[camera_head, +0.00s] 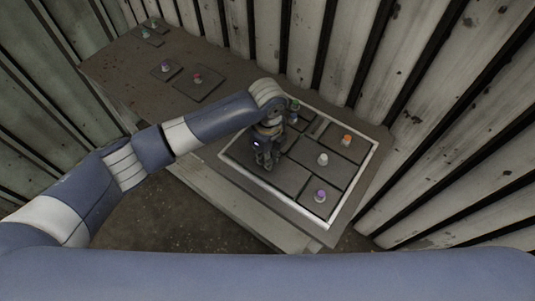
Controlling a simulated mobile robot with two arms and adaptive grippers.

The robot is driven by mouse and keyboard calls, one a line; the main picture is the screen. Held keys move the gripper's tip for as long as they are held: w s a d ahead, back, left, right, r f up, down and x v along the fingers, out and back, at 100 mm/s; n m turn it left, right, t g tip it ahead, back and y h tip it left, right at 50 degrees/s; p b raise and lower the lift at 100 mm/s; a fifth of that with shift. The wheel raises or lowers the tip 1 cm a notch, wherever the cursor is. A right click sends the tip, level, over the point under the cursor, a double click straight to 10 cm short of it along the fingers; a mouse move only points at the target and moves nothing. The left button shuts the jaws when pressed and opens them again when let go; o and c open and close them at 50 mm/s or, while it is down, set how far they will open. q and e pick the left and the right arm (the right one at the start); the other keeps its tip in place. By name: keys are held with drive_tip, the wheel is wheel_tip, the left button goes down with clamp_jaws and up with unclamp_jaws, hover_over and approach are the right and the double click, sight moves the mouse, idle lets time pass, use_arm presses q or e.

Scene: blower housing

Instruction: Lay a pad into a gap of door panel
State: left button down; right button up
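The door panel (343,204) is a pale-framed tray on the table, holding several dark pads with coloured knobs. A pad with an orange knob (347,140), one with a white knob (322,159) and one with a purple knob (319,195) lie in it. A green knob (295,107) shows at its far side, beside my wrist. My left gripper (266,160) points down over the left part of the panel. Its fingers are small and dark, so I cannot tell whether they are open, or whether they hold or touch a pad. My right gripper is not in view.
On the table (120,68) at the far left lie loose pads, one with a red knob (197,78), one with a blue-purple knob (166,67) and one with a green knob (145,33). A slatted wall (430,110) stands close behind the table and panel.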

use_arm(q)
drive_tip(key=shift+f, duration=0.25)
idle(0.5)
drive_tip(key=c, duration=1.5)
unclamp_jaws()
drive_tip(key=shift+o, duration=0.7)
drive_tip(key=o, duration=0.4)
wheel_tip(320, 180, up, 7)
drive_tip(key=p, duration=0.7)
drive_tip(key=shift+r, duration=0.1)
